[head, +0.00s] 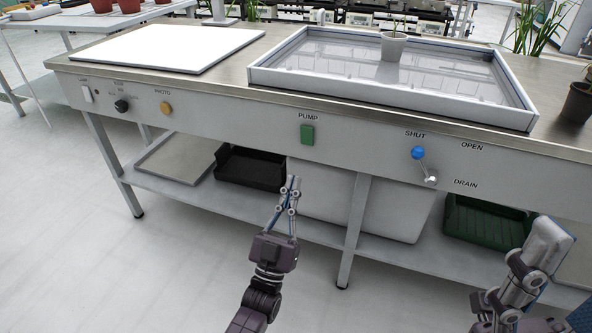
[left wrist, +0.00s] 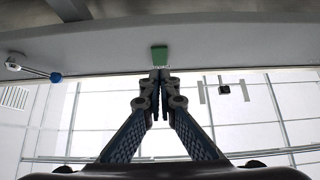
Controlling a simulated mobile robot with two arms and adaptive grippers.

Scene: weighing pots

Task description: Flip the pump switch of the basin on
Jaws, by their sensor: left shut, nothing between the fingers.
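The pump switch (head: 307,135) is a green rocker on the front panel of the bench, under the label PUMP. It also shows in the left wrist view (left wrist: 159,55), just beyond my fingertips. The basin (head: 395,75) is a shallow grey-rimmed tray of water set on the bench top above the switch. My left gripper (head: 294,181) is shut and empty, below and slightly left of the switch, with a gap between them in the head view. My right gripper (head: 540,245) is at the lower right; its fingers are not clear.
A blue-knobbed drain lever (head: 418,153) sits right of the switch, its knob near SHUT. A yellow button (head: 166,108) and black knob (head: 121,106) are to the left. A potted plant (head: 393,46) stands in the basin. A lower shelf holds a black crate (head: 248,168).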

